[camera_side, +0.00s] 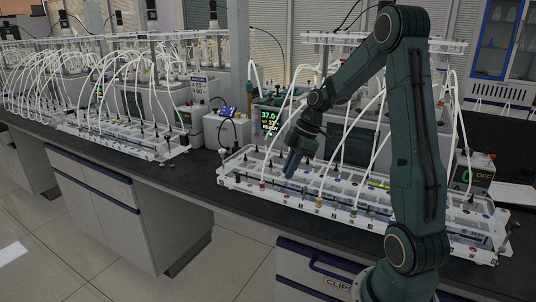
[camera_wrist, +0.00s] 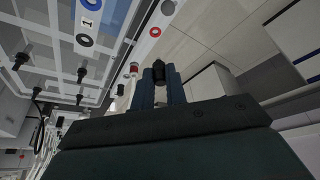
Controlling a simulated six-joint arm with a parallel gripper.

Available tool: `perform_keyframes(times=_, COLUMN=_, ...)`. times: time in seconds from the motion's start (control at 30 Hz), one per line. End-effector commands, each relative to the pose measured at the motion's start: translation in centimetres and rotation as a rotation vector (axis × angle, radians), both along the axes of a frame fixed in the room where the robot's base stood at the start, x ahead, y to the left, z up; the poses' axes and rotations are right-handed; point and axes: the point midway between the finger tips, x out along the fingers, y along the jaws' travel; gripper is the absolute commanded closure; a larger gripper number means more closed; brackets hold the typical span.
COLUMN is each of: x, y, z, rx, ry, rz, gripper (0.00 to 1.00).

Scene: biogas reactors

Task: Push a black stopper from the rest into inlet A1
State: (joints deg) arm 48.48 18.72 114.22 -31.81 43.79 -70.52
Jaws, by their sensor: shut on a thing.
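My gripper (camera_wrist: 159,80) points at the near left part of the white reactor rack and is shut on a black stopper (camera_wrist: 158,70), which shows between its fingertips. In the side view my gripper (camera_side: 291,170) is tilted down just above the rack's front left part, and the stopper cannot be made out there. The wrist view shows a dark-ringed port (camera_wrist: 84,40) and a blue-ringed port (camera_wrist: 86,3) beside a label "1". I cannot read which port is inlet A1. The rest cannot be told apart from the rack.
The white rack (camera_side: 243,187) stands on a dark bench (camera_side: 205,178), with several tubes arching above it. A red-ringed port (camera_wrist: 155,32) and a red-topped fitting (camera_wrist: 134,68) lie near my fingers. A second rack (camera_side: 128,168) stands at left.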

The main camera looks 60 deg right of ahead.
Motion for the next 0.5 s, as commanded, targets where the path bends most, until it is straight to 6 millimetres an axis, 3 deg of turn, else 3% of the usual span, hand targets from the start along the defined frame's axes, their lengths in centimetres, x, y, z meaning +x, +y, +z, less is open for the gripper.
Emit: perform_keyframes(times=0.5, x=0.0, y=0.1, z=-3.1, rx=0.003, ry=0.002, rz=-0.001, gripper=1.00)
